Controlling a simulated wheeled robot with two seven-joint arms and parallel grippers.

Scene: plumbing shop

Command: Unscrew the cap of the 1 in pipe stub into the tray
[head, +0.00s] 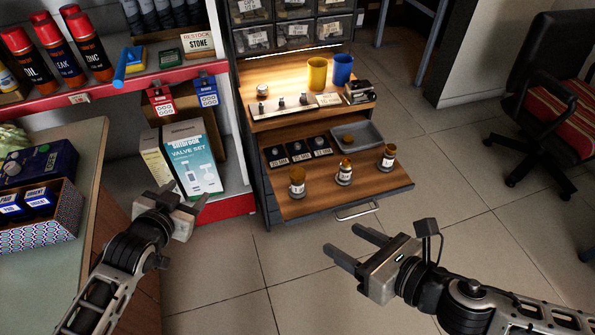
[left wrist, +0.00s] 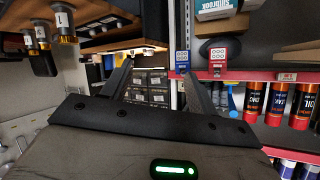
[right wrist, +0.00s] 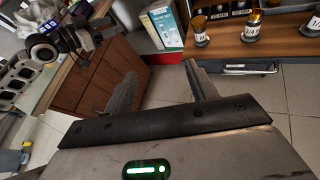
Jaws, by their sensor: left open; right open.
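Three short pipe stubs with brownish caps stand upright on the pulled-out wooden shelf (head: 325,202): a left stub (head: 297,183), a middle stub (head: 344,175) and a right stub (head: 387,160). My left gripper (head: 184,195) is open and empty, left of the shelf. My right gripper (head: 343,240) is open and empty, in front of the shelf and below it in the picture.
Black labelled bins (head: 298,153) sit left of the tray. Yellow (head: 317,73) and blue (head: 342,69) cups stand on the upper ledge. A Valve Set box (head: 193,158) stands on the red-edged shelving at left. A counter (head: 85,215) is far left.

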